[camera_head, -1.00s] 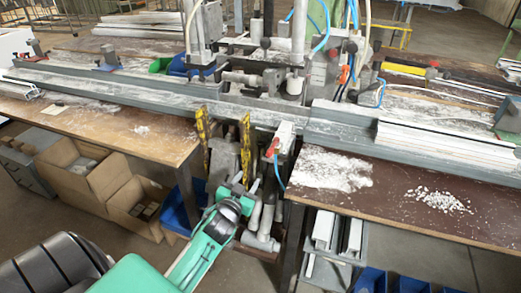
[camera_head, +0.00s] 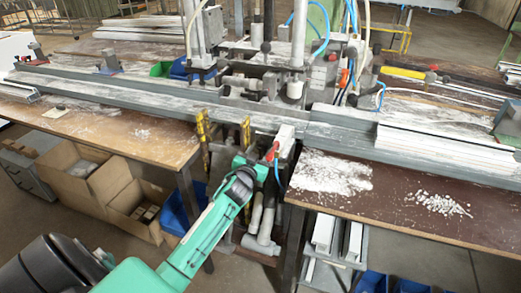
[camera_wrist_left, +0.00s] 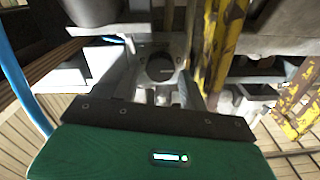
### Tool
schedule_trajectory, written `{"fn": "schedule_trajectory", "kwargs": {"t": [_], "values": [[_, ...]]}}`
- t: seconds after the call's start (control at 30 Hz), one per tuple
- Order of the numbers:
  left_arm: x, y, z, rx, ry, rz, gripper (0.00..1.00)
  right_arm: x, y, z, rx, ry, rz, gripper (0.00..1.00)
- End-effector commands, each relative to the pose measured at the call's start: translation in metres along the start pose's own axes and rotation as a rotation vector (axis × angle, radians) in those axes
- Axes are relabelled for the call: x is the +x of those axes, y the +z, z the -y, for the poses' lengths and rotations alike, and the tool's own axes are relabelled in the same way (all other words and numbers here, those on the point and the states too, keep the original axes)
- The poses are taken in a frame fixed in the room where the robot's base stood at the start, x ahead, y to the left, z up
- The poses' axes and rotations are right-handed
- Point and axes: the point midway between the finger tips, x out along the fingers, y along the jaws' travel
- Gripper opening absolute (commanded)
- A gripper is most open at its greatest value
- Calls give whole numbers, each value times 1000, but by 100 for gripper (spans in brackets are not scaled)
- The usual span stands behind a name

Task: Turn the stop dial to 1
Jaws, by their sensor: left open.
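My left gripper (camera_head: 245,158) is raised in front of the clamp machine (camera_head: 265,85), just below the grey rail and close to the red lever (camera_head: 273,151). In the left wrist view the open gripper (camera_wrist_left: 162,80) has its fingers reaching away from the green body. A dark round part in a grey surround (camera_wrist_left: 160,67) shows between the fingers; I cannot tell whether it is the stop dial or whether the fingers touch it. No dial numbers are readable. In the head view the fingertips are mostly hidden by my wrist. My right gripper is not in view.
Yellow upright bars (camera_head: 203,135) stand close to my left gripper and also show in the left wrist view (camera_wrist_left: 232,40). A blue hose (camera_wrist_left: 22,75) runs at the left there. A long grey rail (camera_head: 150,98) crosses above. Cardboard boxes (camera_head: 85,185) stand at lower left.

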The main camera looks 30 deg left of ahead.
Motion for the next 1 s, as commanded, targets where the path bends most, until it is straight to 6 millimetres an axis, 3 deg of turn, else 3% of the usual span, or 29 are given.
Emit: {"fn": "schedule_trajectory", "kwargs": {"t": [0.17, 0.47, 0.67, 1.0], "values": [[12, 0, 0, 0, 0, 0, 43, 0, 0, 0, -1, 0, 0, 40], [13, 0, 0, 0, 0, 0, 43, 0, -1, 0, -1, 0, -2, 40], [13, 0, 0, 0, 0, 0, 11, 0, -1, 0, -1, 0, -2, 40], [13, 0, 0, 46, 0, 1, 11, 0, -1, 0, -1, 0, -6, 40]]}}
